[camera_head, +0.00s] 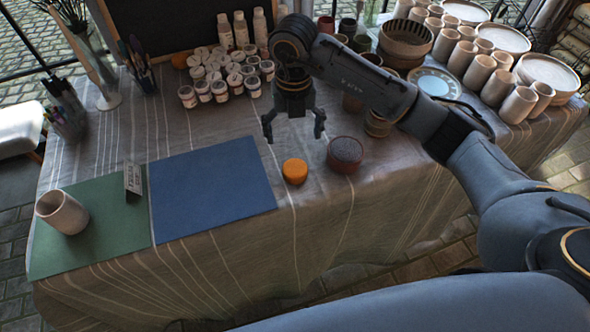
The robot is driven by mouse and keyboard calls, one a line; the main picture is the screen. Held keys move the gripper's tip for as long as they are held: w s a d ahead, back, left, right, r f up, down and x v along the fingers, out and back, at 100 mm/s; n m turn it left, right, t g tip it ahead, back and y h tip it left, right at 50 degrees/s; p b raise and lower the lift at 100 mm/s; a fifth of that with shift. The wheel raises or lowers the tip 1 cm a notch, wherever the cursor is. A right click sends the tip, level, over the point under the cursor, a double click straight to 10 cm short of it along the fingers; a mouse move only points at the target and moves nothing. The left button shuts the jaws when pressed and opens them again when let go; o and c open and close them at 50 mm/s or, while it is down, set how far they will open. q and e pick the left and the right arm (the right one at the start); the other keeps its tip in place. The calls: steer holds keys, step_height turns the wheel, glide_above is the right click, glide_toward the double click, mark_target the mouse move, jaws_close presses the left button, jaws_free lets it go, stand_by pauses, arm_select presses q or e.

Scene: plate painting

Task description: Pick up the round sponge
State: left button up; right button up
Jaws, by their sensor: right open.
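The round sponge (295,171) is a small orange disc lying on the cloth-covered table, just right of the blue mat. My right gripper (294,133) points down above and slightly behind the sponge. Its two fingers are spread, with nothing between them, and it is apart from the sponge. My left gripper does not show in this view.
A dark reddish bowl (345,154) stands close to the sponge's right. The blue mat (210,187) is bare. A clay cup (62,212) stands on the green mat (112,238). Small paint jars (204,91) crowd the back; many cups and plates fill the right.

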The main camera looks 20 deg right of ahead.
glide_above(295, 167)
step_height(295, 167, down, 8)
steer(key=shift+s+a+f+p, duration=0.1)
steer(key=shift+s+a+p, duration=0.05)
steer(key=shift+p, duration=0.2)
steer(key=shift+f+p, duration=0.6)
steer(key=shift+f, duration=2.1)
steer(key=shift+c, duration=0.4)
steer(key=c, duration=0.9)
